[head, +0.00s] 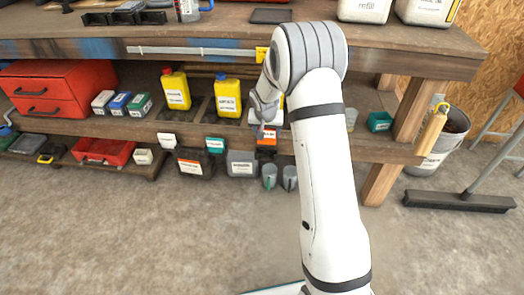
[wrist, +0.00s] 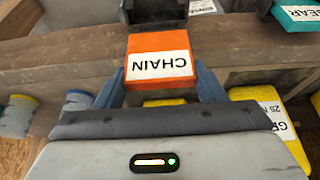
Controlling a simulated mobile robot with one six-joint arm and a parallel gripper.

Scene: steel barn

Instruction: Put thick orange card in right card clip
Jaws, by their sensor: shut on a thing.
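The thick orange card (wrist: 157,62), labelled CHAIN, is between the blue fingers of my gripper (wrist: 160,88) in the wrist view. My gripper is shut on it. In the head view the card (head: 267,138) shows as a small orange block at the lower shelf's front edge, below my gripper (head: 266,122). A dark grey piece (wrist: 157,10) lies just beyond the card in the wrist view; it may be the right card clip, but I cannot tell for sure. I cannot tell whether the card touches it.
A teal card (head: 215,145) and a white card (head: 168,141) are at the shelf edge to the left. Yellow bottles (head: 228,98) stand on the shelf (head: 70,125). A grey bin (head: 242,163), a dark bin (head: 194,162) and grey cups (head: 269,176) are below. The front floor is clear.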

